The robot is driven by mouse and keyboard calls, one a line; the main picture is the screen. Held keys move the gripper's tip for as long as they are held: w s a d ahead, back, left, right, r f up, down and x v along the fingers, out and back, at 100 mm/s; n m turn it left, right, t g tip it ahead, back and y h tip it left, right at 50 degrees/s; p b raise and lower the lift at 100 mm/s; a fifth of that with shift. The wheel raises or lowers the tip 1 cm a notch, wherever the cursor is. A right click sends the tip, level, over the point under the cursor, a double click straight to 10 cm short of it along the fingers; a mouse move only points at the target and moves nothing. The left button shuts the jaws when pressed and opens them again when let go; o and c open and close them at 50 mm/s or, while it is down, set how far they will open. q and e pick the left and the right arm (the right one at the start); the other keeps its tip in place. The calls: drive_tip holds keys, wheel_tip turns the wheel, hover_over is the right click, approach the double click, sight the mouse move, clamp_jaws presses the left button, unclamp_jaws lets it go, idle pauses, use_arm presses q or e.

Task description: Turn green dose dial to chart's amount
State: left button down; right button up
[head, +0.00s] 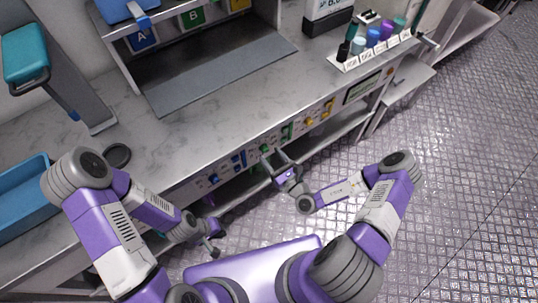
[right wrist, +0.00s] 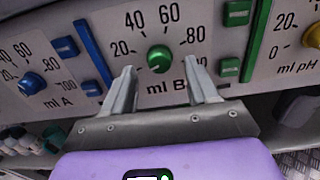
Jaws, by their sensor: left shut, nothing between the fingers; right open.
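The green dose dial (right wrist: 160,58) is in the right wrist view, on the panel section marked "ml B", with a scale showing 20, 40, 60 and 80. A small light mark shows on its lower left; its exact reading is too small to tell. My right gripper (right wrist: 162,70) is open, its fingers on either side below the dial; contact cannot be told. In the head view the right gripper (head: 280,161) is at the bench's front panel. My left gripper (head: 214,246) is shut and empty, low in front of the bench. No readable dose chart shows.
A blue dial (right wrist: 32,84) is left of the green one, and a yellow dial (right wrist: 312,36) is at the right edge. Green buttons (right wrist: 236,14) sit beside the scale. A rack of coloured vials (head: 372,38) and a blue bin (head: 25,195) are on the bench.

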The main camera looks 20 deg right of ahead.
drive_tip(key=shift+x, duration=1)
drive_tip(key=shift+c, duration=0.2)
drive_tip(key=c, duration=1)
